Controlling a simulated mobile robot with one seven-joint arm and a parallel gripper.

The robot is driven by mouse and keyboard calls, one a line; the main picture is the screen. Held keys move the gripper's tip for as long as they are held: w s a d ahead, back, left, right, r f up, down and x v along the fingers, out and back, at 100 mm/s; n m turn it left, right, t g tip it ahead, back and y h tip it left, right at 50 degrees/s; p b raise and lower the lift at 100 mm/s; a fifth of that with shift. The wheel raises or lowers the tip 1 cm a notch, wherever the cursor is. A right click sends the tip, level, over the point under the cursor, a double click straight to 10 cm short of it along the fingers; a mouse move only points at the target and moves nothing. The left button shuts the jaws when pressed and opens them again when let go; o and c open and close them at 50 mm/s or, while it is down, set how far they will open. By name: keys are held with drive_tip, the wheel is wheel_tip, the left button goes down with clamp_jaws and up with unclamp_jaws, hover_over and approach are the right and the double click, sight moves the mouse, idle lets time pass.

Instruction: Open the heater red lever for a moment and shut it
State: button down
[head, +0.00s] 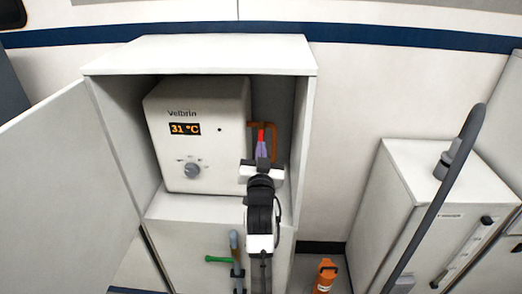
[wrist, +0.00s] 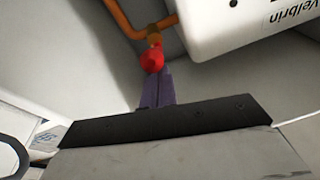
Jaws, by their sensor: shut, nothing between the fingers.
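The red lever (head: 261,134) sits on an orange-brown pipe inside the open white cabinet, just right of the heater (head: 208,132). It also shows in the wrist view (wrist: 152,60), below a brass-coloured fitting. My gripper (head: 262,148) reaches into the cabinet with its purple fingers shut and empty. In the wrist view the fingertips (wrist: 155,76) are right at the red lever's near end; I cannot tell whether they touch it. The heater's display reads 31 °C, and a grey knob (head: 191,171) is on its front.
The cabinet door (head: 70,165) stands open at left. The pipe (wrist: 127,18) runs close beside the heater. Below are a green lever (head: 218,259) and a blue-grey handle (head: 234,246). An orange object (head: 325,276) stands on the floor; a white unit with a grey hose (head: 440,200) is at right.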

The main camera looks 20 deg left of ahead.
drive_tip(key=shift+f+b, duration=0.15)
drive_tip(key=shift+b, duration=0.15)
drive_tip(key=shift+f+t+b, duration=0.15)
drive_tip(key=shift+t+b, duration=0.15)
drive_tip(key=shift+b, duration=0.45)
